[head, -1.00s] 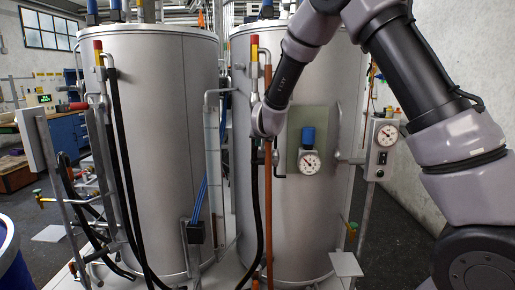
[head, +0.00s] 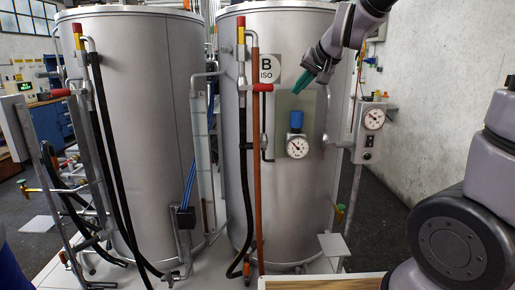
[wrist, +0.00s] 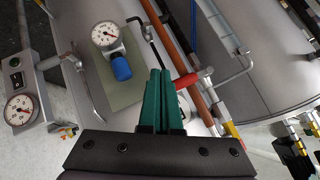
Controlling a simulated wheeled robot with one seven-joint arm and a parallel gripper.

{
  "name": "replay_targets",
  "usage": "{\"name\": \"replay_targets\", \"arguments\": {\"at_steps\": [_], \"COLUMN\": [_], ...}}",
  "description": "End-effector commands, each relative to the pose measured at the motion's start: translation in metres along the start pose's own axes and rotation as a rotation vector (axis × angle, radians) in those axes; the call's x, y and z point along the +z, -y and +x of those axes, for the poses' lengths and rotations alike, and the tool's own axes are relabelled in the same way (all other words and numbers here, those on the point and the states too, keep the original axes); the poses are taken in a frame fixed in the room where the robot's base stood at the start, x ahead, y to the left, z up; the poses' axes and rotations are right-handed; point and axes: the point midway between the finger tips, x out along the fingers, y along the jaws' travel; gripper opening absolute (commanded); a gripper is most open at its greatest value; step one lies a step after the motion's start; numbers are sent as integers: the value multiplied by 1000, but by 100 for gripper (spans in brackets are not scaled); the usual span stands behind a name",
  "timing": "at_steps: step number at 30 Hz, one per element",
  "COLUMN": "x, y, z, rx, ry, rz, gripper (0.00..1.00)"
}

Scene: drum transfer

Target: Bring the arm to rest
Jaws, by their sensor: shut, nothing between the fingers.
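My gripper (head: 304,82) is at the upper right of the head view, in front of the right steel drum (head: 292,205), which is marked "B ISO". Its green fingers are together and hold nothing. In the wrist view the shut green fingers (wrist: 159,98) point toward the drum's fittings, with the red valve handle (wrist: 192,79) showing just beside their tips. I cannot tell the exact gap. My arm reaches in from the upper right of the head view.
A gauge with a blue cap (head: 297,146) sits on the drum below my gripper. A gauge box (head: 371,131) stands to the right. An orange pipe and black hose (head: 244,180) run down the drum's left. A second drum (head: 142,130) stands left. Floor at right is clear.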

Motion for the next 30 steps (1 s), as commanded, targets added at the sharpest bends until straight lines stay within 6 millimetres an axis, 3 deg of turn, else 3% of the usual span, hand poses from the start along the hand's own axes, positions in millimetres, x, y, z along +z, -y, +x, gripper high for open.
{"name": "replay_targets", "arguments": {"at_steps": [1, 6, 12, 18, 30], "x": [2, 36, 84, 108, 110], "y": [-12, -52, -92, -109, -110], "z": [-30, -109, -171, -193, -194], "rx": [3, 62, 180, 249, 254], "ry": [5, 57, 94, 109, 112], "rz": [16, 49, 91, 117, 120], "gripper": [0, 0, 0, 0, 0]}}
